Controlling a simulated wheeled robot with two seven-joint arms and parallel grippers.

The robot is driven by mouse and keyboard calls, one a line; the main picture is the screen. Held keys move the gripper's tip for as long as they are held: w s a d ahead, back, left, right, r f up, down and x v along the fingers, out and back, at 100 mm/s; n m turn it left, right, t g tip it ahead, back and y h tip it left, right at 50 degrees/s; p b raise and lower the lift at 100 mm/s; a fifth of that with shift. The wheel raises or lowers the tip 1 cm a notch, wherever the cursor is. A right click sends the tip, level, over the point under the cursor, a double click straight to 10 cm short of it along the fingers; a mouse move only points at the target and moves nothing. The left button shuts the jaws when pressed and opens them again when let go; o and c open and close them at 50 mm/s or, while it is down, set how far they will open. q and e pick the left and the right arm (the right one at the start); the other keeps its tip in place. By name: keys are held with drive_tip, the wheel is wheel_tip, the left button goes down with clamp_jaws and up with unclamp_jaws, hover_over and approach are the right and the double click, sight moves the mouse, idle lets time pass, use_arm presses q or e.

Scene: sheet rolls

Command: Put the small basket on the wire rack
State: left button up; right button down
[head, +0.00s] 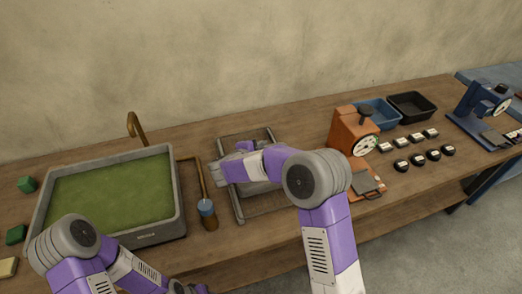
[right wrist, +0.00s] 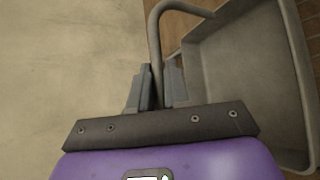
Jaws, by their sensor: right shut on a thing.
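My right gripper (right wrist: 157,88) is shut on the grey curved handle of the small basket (right wrist: 245,60) in the right wrist view. The basket's shallow grey tray hangs to the right of the fingers there. In the head view my right gripper (head: 238,150) is over the wire rack (head: 235,203), largely covered by my own arm. A grey part of the basket (head: 260,188) shows below the forearm, within the rack's outline. I cannot tell whether it touches the rack. My left arm is at the lower left, and its fingers are out of the frame.
An orange scale (head: 352,130) stands to the right, with blue (head: 378,112) and black (head: 411,106) bins behind.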

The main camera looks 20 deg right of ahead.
drive_tip(key=shift+f, duration=0.3)
drive_tip(key=shift+r, duration=0.1)
drive_tip(key=c, duration=1.1)
unclamp_jaws()
drive_tip(key=v, duration=1.2)
drive_tip(key=shift+p, duration=0.35)
